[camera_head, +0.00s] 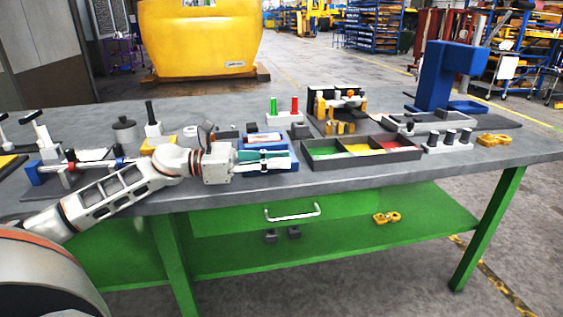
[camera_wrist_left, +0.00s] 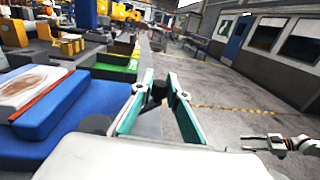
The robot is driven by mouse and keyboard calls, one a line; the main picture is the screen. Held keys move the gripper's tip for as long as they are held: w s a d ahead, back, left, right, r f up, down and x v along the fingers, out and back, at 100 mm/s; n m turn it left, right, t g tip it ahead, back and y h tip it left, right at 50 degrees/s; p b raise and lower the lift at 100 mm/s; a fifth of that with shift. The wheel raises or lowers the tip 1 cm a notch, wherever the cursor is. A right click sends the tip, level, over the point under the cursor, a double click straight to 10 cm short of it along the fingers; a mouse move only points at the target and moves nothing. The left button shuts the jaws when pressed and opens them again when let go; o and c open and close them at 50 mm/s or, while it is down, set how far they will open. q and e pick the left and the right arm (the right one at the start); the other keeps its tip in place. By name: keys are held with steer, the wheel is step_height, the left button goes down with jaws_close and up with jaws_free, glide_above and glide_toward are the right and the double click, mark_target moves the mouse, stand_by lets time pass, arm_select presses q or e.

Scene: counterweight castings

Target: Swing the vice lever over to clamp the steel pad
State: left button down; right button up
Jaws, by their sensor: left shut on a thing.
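The blue vice (camera_head: 281,162) stands near the front edge of the bench, with a pale pad with a red edge (camera_head: 263,138) on top. In the left wrist view the blue body (camera_wrist_left: 70,112) and the brown-topped pad (camera_wrist_left: 32,84) are at the left. My left gripper (camera_head: 286,156) reaches in from the left in front of the pad. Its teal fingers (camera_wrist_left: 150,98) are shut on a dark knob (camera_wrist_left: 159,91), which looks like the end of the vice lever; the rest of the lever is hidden. My right gripper (camera_wrist_left: 268,144) shows only in the wrist view, open and empty over the floor.
A dark tray with coloured compartments (camera_head: 406,155) lies right of the vice. Behind it are a yellow-and-black fixture (camera_head: 336,104) and a tall blue stand (camera_head: 440,75). Clamps and small parts crowd the left. The front right bench edge (camera_head: 450,165) is mostly clear.

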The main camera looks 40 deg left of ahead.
stand_by(0.3)
arm_select(q)
steer(key=c, duration=1.9)
jaws_free()
steer(key=shift+s+a, duration=0.1)
steer(key=shift+v, duration=3.65)
